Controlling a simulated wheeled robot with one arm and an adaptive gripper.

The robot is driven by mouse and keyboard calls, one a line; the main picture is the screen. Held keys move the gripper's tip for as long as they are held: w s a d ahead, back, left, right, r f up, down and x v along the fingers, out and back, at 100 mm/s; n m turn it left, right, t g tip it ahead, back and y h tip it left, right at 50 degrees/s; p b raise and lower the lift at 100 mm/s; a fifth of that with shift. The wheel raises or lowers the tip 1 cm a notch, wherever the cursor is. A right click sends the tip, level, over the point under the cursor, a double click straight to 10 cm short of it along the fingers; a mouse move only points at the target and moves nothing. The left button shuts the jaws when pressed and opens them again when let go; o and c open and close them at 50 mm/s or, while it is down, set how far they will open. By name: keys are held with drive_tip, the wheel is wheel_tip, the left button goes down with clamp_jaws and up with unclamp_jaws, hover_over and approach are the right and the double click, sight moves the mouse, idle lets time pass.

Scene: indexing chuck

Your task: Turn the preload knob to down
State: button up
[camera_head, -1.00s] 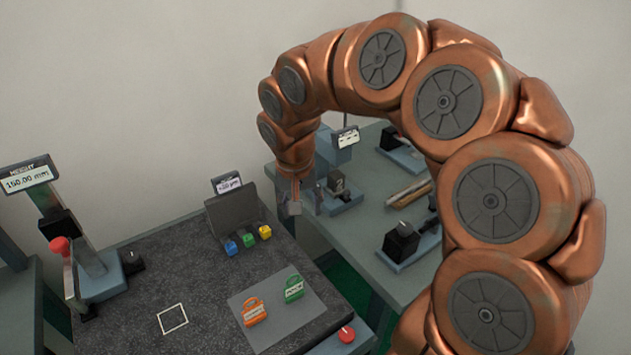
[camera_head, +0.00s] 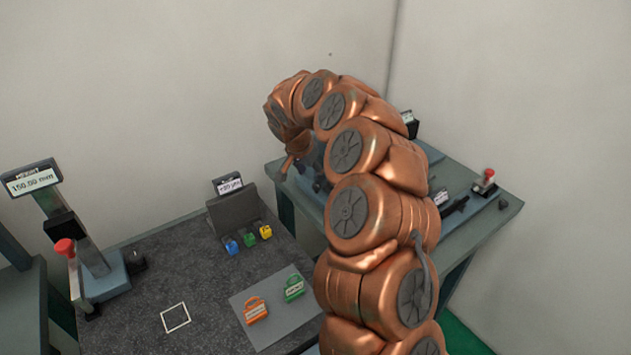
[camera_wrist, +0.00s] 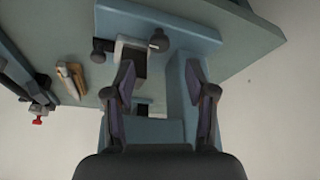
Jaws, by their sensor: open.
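In the wrist view my gripper (camera_wrist: 167,82) is open, with its two dark fingers apart and nothing held between them. Beyond the fingers stands a fixture with a blue-grey base (camera_wrist: 150,22) and column (camera_wrist: 178,88). A dark round knob (camera_wrist: 158,40) with a small light spot shows on it between the fingertips, and another dark round part (camera_wrist: 102,47) shows to the left, outside the left finger. No label is readable, so I cannot tell which part is the preload knob. In the head view my own arm hides most of the fixture and the gripper.
A yellow-brown object (camera_wrist: 70,80) and a red-topped part (camera_wrist: 38,120) lie left in the wrist view.

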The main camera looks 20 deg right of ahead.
sight(316, 185)
drive_tip(key=shift+p+x, duration=1.15)
drive_tip(key=shift+x, duration=1.95)
drive_tip(key=shift+s, duration=0.1)
clamp_jaws()
drive_tip(key=shift+f+b, duration=0.15)
drive_tip(key=shift+b, duration=0.6)
